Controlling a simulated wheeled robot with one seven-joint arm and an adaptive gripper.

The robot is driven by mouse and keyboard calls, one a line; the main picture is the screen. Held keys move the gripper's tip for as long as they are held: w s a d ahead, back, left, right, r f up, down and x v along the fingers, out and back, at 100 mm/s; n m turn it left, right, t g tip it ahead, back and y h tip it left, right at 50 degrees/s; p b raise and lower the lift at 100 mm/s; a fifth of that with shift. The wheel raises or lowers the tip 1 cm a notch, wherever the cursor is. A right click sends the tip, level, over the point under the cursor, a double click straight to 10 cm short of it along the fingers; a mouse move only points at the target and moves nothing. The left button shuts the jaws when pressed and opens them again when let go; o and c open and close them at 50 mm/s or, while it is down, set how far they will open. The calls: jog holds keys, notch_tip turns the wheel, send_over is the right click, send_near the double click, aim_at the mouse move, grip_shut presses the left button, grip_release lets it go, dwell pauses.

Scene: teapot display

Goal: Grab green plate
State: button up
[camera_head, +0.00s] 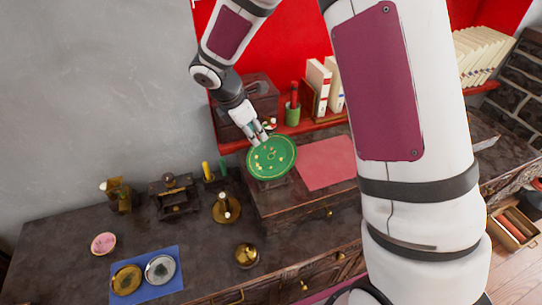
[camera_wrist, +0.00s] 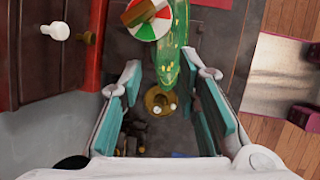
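The green plate (camera_head: 272,157) with yellow markings stands tilted on the raised part of the dark cabinet in the head view. In the wrist view the green plate (camera_wrist: 176,45) shows nearly edge-on, with its lower end between the fingertips, closer to the right finger. My gripper (camera_head: 259,137) is at the plate's upper left edge in the head view. In the wrist view my gripper (camera_wrist: 170,76) is open, its teal-padded fingers wide apart. I cannot tell whether a finger touches the plate. What supports the plate is mostly hidden.
A pink mat (camera_head: 326,163) lies right of the plate. A green cup (camera_head: 292,114) and upright books (camera_head: 320,85) stand behind. A brass candlestick (camera_head: 226,208) stands at left below. The blue mat (camera_head: 150,278) holds two plates.

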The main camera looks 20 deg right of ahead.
aim_at(260, 140)
jog(key=shift+p+x, duration=0.55)
jog(key=shift+x, duration=2.05)
jog(key=shift+w, duration=0.15)
grip_shut()
jog(key=shift+r, duration=0.1)
